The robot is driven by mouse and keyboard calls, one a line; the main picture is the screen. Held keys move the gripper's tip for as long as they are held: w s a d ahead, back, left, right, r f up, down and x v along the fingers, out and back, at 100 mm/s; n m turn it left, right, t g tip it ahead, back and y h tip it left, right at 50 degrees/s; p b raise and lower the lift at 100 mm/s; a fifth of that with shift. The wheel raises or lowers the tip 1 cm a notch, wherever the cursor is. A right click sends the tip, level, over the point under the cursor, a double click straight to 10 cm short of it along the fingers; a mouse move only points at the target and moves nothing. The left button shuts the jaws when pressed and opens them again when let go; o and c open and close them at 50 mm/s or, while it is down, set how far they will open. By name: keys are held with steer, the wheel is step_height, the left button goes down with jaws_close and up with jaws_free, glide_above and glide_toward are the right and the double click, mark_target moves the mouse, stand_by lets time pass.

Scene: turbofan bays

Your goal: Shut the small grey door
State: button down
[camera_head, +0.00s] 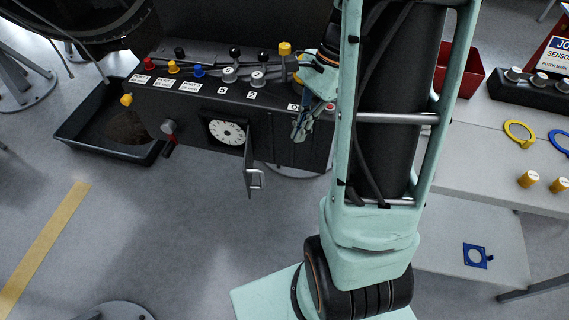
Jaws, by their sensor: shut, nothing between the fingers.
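The small grey door (249,165) stands open on the front of the dark control box (170,106). It swings out from the right side of an opening with a round white dial (227,132), and its looped handle (256,180) faces right. My gripper (297,136) is to the right of the door and higher in the picture, in front of the box's right part. Its fingers are together, empty and apart from the door.
Several knobs and levers line the box top, including a yellow one (285,48). A black tray (82,130) is at the left. A grey bench (490,150) with rings is at the right. The floor below the door is clear.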

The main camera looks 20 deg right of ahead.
steer(key=s+a+f, duration=0.1)
steer(key=a+f, duration=0.6)
steer(key=f, duration=0.2)
steer(key=shift+s+a, duration=0.2)
steer(key=shift+a, duration=0.2)
